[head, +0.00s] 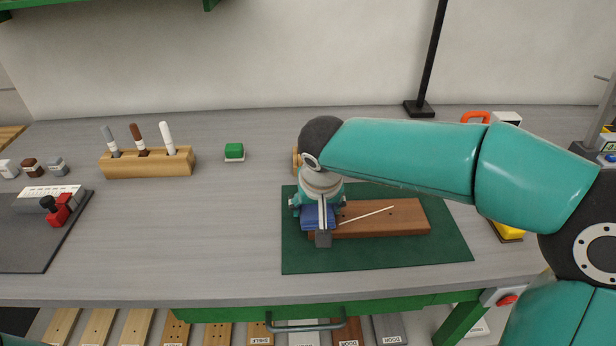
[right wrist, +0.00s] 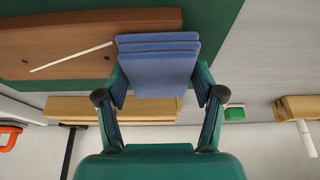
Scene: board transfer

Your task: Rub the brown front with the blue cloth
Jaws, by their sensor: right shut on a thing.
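The brown front (head: 400,213) lies flat on a green mat (head: 300,260); it also shows at upper left in the right wrist view (right wrist: 60,50). A thin pale stick or line (head: 368,215) runs slantwise across its top, with dark holes near it. My right gripper (head: 322,226) is shut on the folded blue cloth (head: 313,216), which shows between the fingers (right wrist: 160,82) in the right wrist view (right wrist: 158,65). The cloth is over the front's left end in the head view. I cannot tell whether it touches the front. My left gripper is out of view.
A wooden holder (head: 148,164) with three markers and a green-topped block (head: 234,151) stand to the left. A dark board with a red clamp (head: 62,212) lies at far left. A yellow object (head: 509,230) is right of the mat.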

